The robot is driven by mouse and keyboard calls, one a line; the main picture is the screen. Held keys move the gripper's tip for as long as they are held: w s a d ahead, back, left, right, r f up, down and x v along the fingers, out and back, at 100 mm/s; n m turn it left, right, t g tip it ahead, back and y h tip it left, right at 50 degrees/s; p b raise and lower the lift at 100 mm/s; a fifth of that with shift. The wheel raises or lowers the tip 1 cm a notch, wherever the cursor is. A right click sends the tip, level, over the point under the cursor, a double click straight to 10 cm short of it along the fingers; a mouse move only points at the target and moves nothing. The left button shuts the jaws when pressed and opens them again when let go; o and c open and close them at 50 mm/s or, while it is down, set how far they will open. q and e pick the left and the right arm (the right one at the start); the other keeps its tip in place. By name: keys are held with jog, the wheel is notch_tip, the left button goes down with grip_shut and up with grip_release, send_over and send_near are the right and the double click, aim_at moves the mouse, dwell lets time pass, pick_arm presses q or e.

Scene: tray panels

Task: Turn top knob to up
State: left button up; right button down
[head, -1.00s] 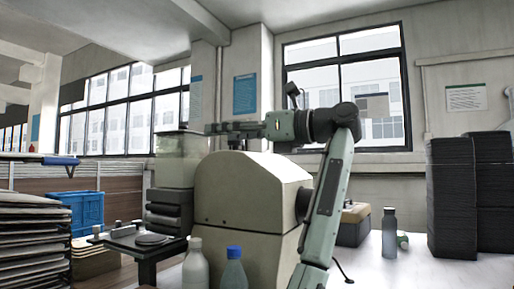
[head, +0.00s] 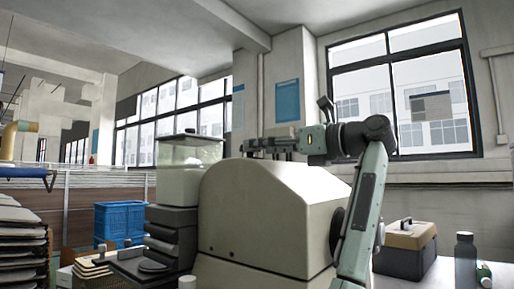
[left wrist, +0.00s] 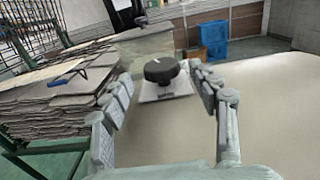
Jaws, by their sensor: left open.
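A round black knob (left wrist: 161,70) sits on a small pale plate on top of the beige machine (left wrist: 265,110) in the left wrist view. A light mark shows on its top; its exact direction is hard to read. My left gripper (left wrist: 160,80) is open, with one finger on each side of the knob in that picture. I cannot tell if either finger touches it. In the head view my left gripper (head: 268,145) is level, just above the top of the beige machine (head: 270,215). The knob is not clear there. My right gripper is not in view.
A clear hopper (head: 188,152) stands left of the machine, with a blue crate (head: 119,222) behind. Stacked panels (head: 22,240) are at the far left. A toolbox (head: 407,248) and a dark bottle (head: 465,258) stand at the right.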

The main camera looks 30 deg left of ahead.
aim_at(250, 152)
pick_arm(q)
jog(key=shift+w+a, duration=0.15)
jog(key=shift+a, duration=1.3)
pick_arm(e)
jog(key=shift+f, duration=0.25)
pick_arm(q)
jog(key=c, duration=1.1)
jog(key=shift+f+t, duration=0.1)
jog(key=shift+t, duration=0.2)
jog(key=shift+c, duration=0.2)
jog(key=m+t+b, duration=0.1)
jog(key=t, duration=0.1)
jog(key=m+t+h+b, duration=0.1)
jog(key=m+t, duration=0.1)
jog(key=m+t+b, duration=0.1)
jog(key=t, duration=0.1)
jog(key=shift+s+h+b, duration=0.3)
jog(key=shift+h, duration=0.1)
jog(key=shift+m+t, duration=0.3)
jog(key=shift+m, duration=0.1)
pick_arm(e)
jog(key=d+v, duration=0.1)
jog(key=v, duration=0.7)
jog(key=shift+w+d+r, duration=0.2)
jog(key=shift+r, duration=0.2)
pick_arm(q)
jog(key=o, duration=1.1)
